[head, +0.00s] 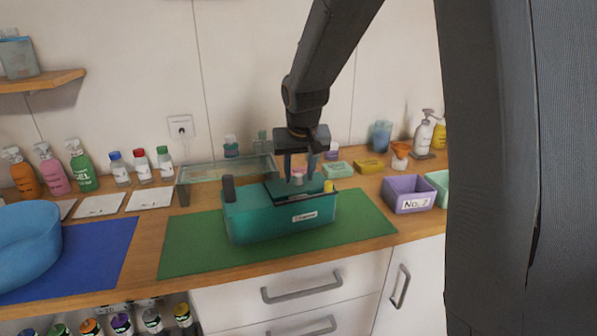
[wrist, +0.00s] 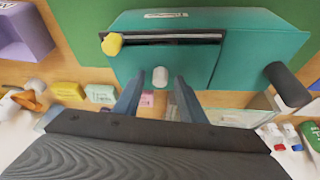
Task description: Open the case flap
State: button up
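The teal case (head: 262,221) stands on the green mat, with a white label on its front. Its flap (head: 279,190) is the teal panel on the top right part; it also shows in the wrist view (wrist: 190,62). A dark gap runs along the flap's front edge. A small pale knob (wrist: 160,77) sits on the flap. A yellow knob (wrist: 112,44) is at the case's corner. My gripper (head: 299,177) is open above the flap. In the wrist view its fingertips (wrist: 158,88) are apart on either side of the knob; I cannot tell whether they touch it.
A dark cylinder (head: 228,189) stands up at the case's left end. A glass tray (head: 225,171) is behind the case. A purple bin (head: 407,195) is to the right, a blue basin (head: 25,240) to the left. The green mat (head: 190,248) is clear around the case.

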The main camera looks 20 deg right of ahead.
grip_shut()
dwell(0.3)
